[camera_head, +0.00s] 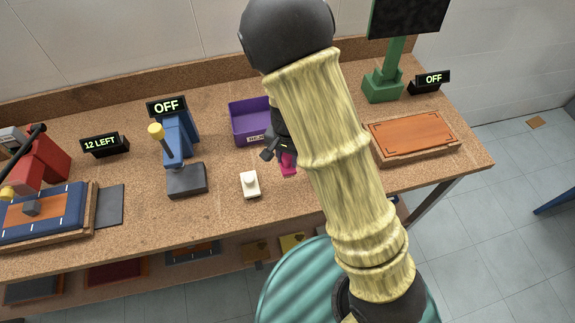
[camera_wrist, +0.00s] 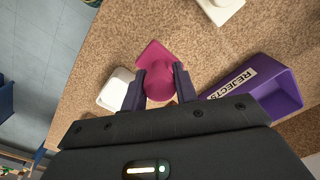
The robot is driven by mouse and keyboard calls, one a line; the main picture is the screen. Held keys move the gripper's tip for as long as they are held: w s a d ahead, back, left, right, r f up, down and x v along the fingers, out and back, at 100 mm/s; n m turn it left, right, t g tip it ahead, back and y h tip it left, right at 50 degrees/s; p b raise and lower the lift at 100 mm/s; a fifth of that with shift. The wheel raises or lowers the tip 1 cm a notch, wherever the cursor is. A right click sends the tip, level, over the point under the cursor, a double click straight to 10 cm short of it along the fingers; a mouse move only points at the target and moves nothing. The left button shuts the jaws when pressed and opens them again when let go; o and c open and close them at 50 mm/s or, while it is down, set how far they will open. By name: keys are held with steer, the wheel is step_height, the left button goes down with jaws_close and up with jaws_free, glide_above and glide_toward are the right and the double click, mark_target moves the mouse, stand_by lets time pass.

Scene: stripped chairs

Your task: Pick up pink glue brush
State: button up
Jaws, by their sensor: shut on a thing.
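The pink glue brush (camera_head: 288,163) is on or just above the cork-topped bench, right of a small white block, partly hidden by my arm in the head view. In the wrist view the pink brush (camera_wrist: 158,84) sits between the two dark fingers of my gripper (camera_wrist: 160,88). The fingers touch it from both sides and are shut on its round part. A flat pink part sticks out beyond the fingertips. I cannot tell whether the brush touches the bench.
A purple REJECTS bin (camera_head: 249,121) stands close behind. A white block (camera_head: 250,184) lies left of the brush. A blue lever press (camera_head: 180,143) stands further left. A wooden board (camera_head: 413,134) lies at the right. The bench's front edge is near.

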step_height(320, 180, up, 4)
steer(key=shift+f, duration=0.2)
stand_by(0.3)
steer(key=shift+o, duration=1.3)
steer(key=shift+c, duration=0.7)
